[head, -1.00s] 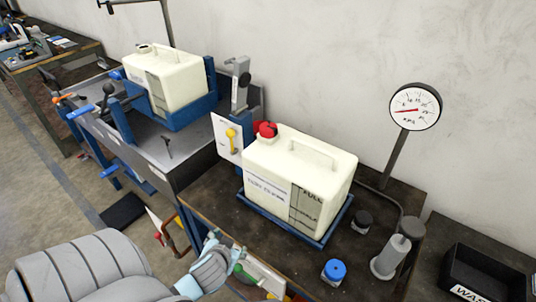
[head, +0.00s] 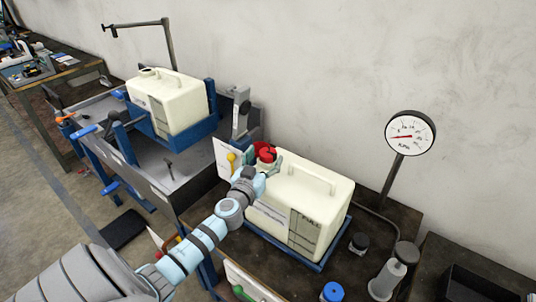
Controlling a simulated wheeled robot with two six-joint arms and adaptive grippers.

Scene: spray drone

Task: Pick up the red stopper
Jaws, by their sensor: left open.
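The red stopper (head: 266,152) sits on the neck at the left end of a cream tank (head: 318,212). The tank stands in a blue tray on the dark bench. My left gripper (head: 263,160) is open at the stopper, with a finger showing on each side of it. The near lower part of the stopper is partly hidden by the gripper, and I cannot tell whether the fingers touch it. My right gripper is not in view.
A pressure gauge (head: 410,133) on a post stands behind the tank to the right. A black cap (head: 358,243), a blue-topped jar (head: 333,292) and a grey cylinder (head: 388,275) stand right of the tank. Another cream tank (head: 172,100) rests in a blue cradle at the left.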

